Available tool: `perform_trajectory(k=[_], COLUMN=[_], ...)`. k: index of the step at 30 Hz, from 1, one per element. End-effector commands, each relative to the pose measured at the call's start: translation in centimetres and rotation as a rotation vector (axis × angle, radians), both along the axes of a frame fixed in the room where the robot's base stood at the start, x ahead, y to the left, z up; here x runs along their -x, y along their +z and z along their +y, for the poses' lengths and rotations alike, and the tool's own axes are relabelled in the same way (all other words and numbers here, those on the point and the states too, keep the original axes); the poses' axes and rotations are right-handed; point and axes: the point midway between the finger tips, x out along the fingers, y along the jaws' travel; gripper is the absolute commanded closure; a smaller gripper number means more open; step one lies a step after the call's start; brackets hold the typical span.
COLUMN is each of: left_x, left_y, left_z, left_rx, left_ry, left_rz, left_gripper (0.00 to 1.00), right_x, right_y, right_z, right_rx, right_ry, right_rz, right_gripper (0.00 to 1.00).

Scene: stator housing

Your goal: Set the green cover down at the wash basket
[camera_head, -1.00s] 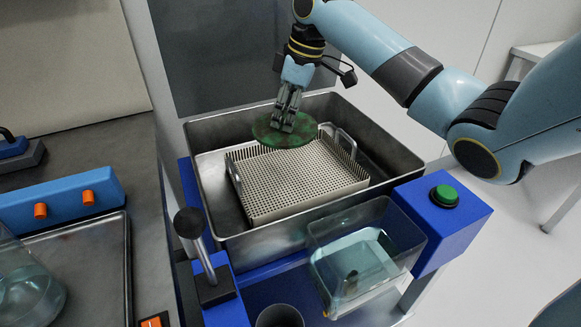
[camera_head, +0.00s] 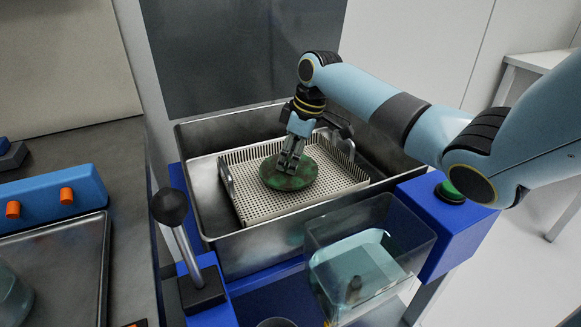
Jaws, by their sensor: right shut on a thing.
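The green cover (camera_head: 301,179) is a round, mottled green disc. It is at the perforated wash basket (camera_head: 252,205), low over or on its floor near the middle; I cannot tell whether it touches. The basket is a light metal tray with many holes and a handle at each end, inside a grey metal basin (camera_head: 270,254). My right gripper (camera_head: 290,168) points down and is shut on the cover's top, hiding a little of it. My left gripper is not in view.
A clear container (camera_head: 405,225) with liquid stands in front of the basin. A green button (camera_head: 451,190) sits on a blue box at right. A black-knobbed lever (camera_head: 182,240) stands at front left. A blue rack (camera_head: 55,200) with orange knobs is on the left bench.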

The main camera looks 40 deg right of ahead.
Motion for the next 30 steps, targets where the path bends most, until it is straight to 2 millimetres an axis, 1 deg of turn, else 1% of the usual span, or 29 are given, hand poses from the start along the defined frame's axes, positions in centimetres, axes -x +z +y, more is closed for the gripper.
perform_trajectory(k=[1,4,13,14,19,26,29,30], left_x=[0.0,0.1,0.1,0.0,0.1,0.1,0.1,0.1], left_y=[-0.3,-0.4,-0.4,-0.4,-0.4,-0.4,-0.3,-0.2], left_z=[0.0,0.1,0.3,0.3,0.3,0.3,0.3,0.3], left_rx=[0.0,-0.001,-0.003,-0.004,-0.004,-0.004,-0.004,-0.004], left_ry=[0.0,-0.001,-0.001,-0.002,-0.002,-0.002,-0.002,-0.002], left_rz=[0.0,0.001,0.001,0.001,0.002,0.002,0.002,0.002], left_gripper=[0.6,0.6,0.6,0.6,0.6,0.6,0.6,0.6], right_x=[0.0,0.0,0.0,0.0,0.0,0.0,0.1,0.1], right_y=[-1.0,-2.2,-2.3,-2.4,-2.3,-2.3,-1.9,-1.5], right_z=[0.1,0.1,0.0,0.0,0.0,0.0,0.0,-0.1], right_rx=[-0.002,-0.002,0.0,0.0,0.0,0.0,0.001,0.001], right_ry=[-0.001,0.001,0.0,0.0,0.0,0.0,0.0,0.001], right_rz=[0.003,0.001,0.0,0.001,0.001,0.001,0.001,-0.001], right_gripper=[1.0,1.0,1.0,0.66,0.44,0.44,0.44,0.44])
